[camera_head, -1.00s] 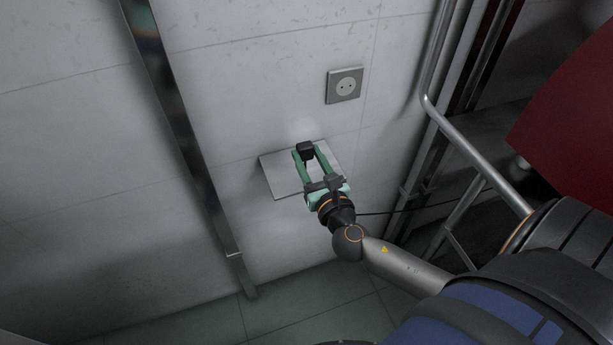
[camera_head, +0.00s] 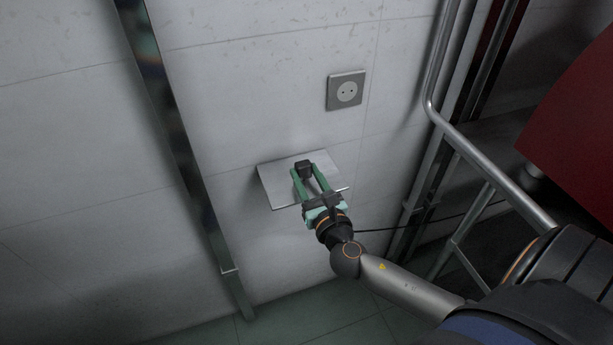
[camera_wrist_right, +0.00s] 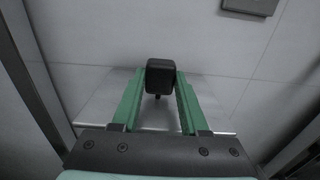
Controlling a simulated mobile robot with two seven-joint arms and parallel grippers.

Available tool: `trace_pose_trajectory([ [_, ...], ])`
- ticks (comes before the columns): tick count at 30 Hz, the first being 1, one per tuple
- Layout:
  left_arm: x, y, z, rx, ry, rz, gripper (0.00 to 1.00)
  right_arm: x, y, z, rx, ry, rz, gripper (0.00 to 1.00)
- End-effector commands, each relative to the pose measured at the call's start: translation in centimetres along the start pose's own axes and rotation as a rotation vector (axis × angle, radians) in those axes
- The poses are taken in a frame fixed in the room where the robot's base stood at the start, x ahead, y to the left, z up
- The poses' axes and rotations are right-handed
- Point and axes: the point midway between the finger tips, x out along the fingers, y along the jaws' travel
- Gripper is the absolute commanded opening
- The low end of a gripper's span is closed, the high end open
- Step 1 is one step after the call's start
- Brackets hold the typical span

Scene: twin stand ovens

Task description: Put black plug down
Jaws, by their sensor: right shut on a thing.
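The black plug (camera_head: 304,168) is held between the green fingertips of my right gripper (camera_head: 304,174), over a small grey shelf (camera_head: 274,185) on the wall. In the right wrist view the plug (camera_wrist_right: 160,76) sits between the finger ends, with the shelf (camera_wrist_right: 100,112) behind and below. I cannot tell whether the plug touches the shelf. A dark cable (camera_head: 400,226) runs from near the gripper to the right. My left gripper is not in view.
A wall socket (camera_head: 346,90) is above and right of the shelf. A metal post (camera_head: 180,150) stands at left. A bent metal rail (camera_head: 480,160) and a red surface (camera_head: 580,140) are at right.

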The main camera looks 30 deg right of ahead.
Motion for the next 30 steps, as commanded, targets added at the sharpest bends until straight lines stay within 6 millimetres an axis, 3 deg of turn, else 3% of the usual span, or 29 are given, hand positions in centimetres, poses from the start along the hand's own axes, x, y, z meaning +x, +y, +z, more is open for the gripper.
trace_pose_trajectory([
  [10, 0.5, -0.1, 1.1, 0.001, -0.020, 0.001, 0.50, 0.0, 0.0, -1.1, 0.000, 0.000, 0.000, 0.00],
  [11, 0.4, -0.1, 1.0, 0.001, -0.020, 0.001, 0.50, 0.0, 0.0, -1.1, 0.000, 0.001, 0.000, 0.46],
  [18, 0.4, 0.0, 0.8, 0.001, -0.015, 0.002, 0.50, 0.0, 0.0, -1.1, 0.000, 0.001, 0.000, 0.73],
  [26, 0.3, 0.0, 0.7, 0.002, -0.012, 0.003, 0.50, 0.0, 0.0, -1.0, 0.000, 0.001, 0.000, 0.74],
  [30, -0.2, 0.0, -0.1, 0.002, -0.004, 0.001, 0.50, 0.0, 0.0, 0.2, 0.001, 0.000, 0.000, 0.74],
])
